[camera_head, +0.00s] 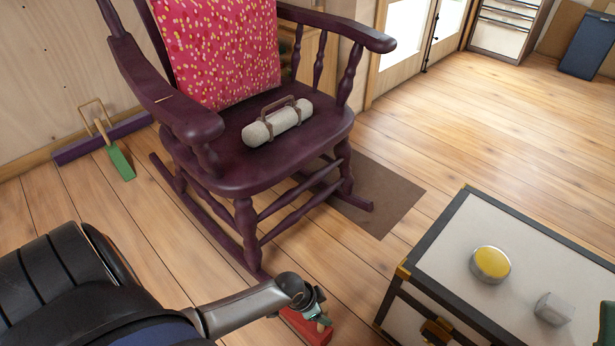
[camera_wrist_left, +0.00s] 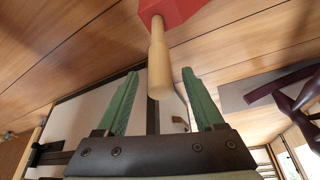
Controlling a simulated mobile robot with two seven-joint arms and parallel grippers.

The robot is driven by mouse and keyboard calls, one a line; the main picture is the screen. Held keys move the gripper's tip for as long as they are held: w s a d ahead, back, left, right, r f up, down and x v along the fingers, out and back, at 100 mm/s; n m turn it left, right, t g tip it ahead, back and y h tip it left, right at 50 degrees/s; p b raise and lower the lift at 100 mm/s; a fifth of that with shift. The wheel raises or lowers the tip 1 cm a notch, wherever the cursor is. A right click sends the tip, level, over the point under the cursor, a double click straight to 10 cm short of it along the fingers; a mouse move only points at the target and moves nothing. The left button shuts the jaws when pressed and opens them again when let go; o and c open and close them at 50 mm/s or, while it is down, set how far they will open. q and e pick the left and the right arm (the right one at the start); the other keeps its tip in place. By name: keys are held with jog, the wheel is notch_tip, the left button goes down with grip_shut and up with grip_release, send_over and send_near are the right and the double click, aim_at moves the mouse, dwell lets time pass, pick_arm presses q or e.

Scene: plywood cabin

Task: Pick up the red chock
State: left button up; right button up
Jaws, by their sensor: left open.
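The red chock (camera_head: 300,328) lies on the plank floor at the bottom of the head view, in front of the rocking chair. In the left wrist view the red block (camera_wrist_left: 176,10) has a pale wooden handle (camera_wrist_left: 159,62) that points toward the gripper. My left gripper (camera_head: 319,314) is just over the chock and partly covers it. In the left wrist view its two green fingers (camera_wrist_left: 160,75) are apart, with the handle's end between them and a gap on each side. My right gripper does not show clearly.
A dark red rocking chair (camera_head: 245,180) with a pink cushion and a rolled bundle (camera_head: 277,121) stands behind. A white trunk (camera_head: 465,245) with a yellow-topped tin (camera_head: 490,263) is close on the right. A green chock (camera_head: 121,161) lies far left. Open floor extends back right.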

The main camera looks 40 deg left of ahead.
pick_arm(q)
jog(key=shift+w+f, duration=0.1)
jog(key=shift+f, duration=0.05)
grip_shut()
dwell(0.4)
dwell(1.0)
